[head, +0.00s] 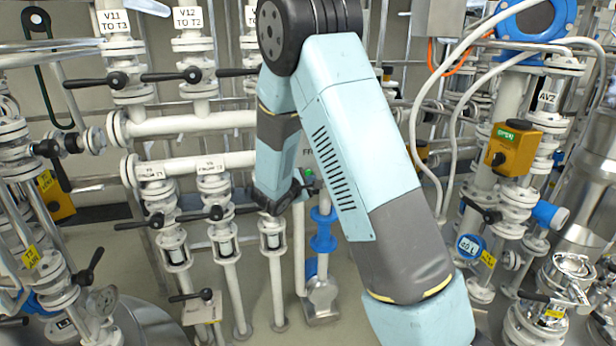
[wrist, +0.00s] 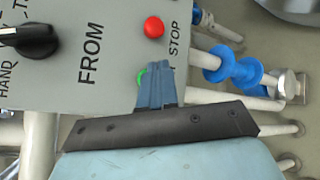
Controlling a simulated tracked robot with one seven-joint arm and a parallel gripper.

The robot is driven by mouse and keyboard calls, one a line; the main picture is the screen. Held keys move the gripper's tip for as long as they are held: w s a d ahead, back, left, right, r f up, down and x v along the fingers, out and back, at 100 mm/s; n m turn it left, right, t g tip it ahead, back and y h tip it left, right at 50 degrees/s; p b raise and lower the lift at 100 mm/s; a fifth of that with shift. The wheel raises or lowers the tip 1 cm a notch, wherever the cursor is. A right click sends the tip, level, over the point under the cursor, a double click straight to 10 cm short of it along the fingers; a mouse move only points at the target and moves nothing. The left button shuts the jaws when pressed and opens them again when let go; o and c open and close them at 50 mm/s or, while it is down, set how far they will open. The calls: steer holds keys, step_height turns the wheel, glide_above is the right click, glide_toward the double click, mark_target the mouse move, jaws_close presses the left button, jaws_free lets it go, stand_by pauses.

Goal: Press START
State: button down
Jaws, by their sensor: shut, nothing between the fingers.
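A green button (wrist: 140,79) sits on a grey control panel (wrist: 60,85) in the wrist view, mostly hidden behind my gripper's fingers. My gripper (wrist: 155,72) is shut and empty, with its tips over the edge of the green button. I cannot tell whether they touch it. A red button (wrist: 154,27) beside the word STOP is clear of the fingers. No START label is visible. In the head view the green button (head: 309,172) shows just right of my gripper, and most of the panel is hidden behind my arm.
A black rotary knob (wrist: 30,40) with the label HAND is on the panel's left. A blue pipe fitting (wrist: 232,70) lies beyond the panel's right edge. In the head view, white pipes with black valve handles (head: 185,76) stand close on the left. An orange actuator (head: 513,150) is at right.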

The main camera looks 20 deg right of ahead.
steer(key=shift+w, duration=0.15)
steer(key=shift+w+r, duration=0.1)
steer(key=shift+w, duration=0.2)
steer(key=shift+w, duration=0.45)
stand_by(1.0)
stand_by(0.4)
steer(key=shift+s, duration=0.9)
steer(key=shift+s, duration=2.55)
